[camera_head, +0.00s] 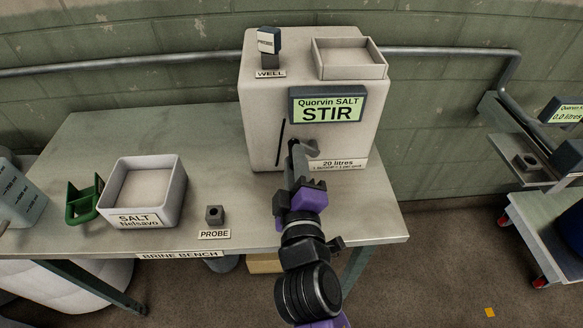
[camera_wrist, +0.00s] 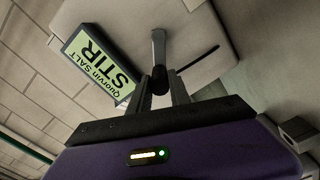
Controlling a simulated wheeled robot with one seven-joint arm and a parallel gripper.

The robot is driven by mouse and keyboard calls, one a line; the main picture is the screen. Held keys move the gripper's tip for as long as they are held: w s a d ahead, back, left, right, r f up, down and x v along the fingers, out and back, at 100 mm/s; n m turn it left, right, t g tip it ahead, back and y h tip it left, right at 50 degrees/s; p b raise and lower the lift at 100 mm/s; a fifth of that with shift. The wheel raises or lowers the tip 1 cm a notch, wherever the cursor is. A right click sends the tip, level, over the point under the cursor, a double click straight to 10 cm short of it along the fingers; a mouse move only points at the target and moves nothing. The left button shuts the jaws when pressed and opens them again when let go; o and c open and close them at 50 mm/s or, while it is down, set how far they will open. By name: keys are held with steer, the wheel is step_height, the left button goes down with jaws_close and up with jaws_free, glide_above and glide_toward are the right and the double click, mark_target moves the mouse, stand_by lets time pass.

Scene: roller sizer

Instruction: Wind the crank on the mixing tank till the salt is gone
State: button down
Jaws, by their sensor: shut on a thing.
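The mixing tank (camera_head: 262,110) is a pale box at the back right of the bench. Its display (camera_head: 326,104) reads "Quorvin SALT STIR"; it also shows in the wrist view (camera_wrist: 98,62). A label below reads "20 litres". The crank (camera_wrist: 158,48) is a grey arm on the tank's front with a dark knob at its end. My gripper (camera_wrist: 160,84) is shut on the crank's knob, and in the head view my gripper (camera_head: 297,158) reaches the tank's front from below. The inside of the tank is hidden.
The brine bench (camera_head: 100,135) holds a white salt box (camera_head: 150,213), a green scoop (camera_head: 83,200) and a probe holder (camera_head: 215,215). A probe stands in the well (camera_head: 269,45) on the tank's top, beside an open tray (camera_head: 350,68). A cart (camera_head: 525,185) stands at the right.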

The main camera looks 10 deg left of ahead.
mark_target(318, 155)
steer(key=m, duration=0.1)
steer(key=d+r+m, duration=0.1)
steer(key=m, duration=0.1)
steer(key=shift+w+b, duration=0.15)
steer(key=shift+b, duration=0.15)
steer(key=shift+w+d+r+m+b, duration=0.2)
steer(key=shift+d+m, duration=0.35)
steer(key=shift+m, duration=0.6)
steer(key=shift+w+d+r+m+b, duration=0.15)
steer(key=shift+d+m+b, duration=0.25)
steer(key=shift+m, duration=0.8)
steer(key=shift+w+d+r+m+b, duration=0.1)
steer(key=shift+d+r+m+b, duration=0.1)
steer(key=shift+d+m, duration=0.7)
steer(key=shift+a+m, duration=0.15)
steer(key=shift+m, duration=0.3)
steer(key=c, duration=1.2)
jaws_free()
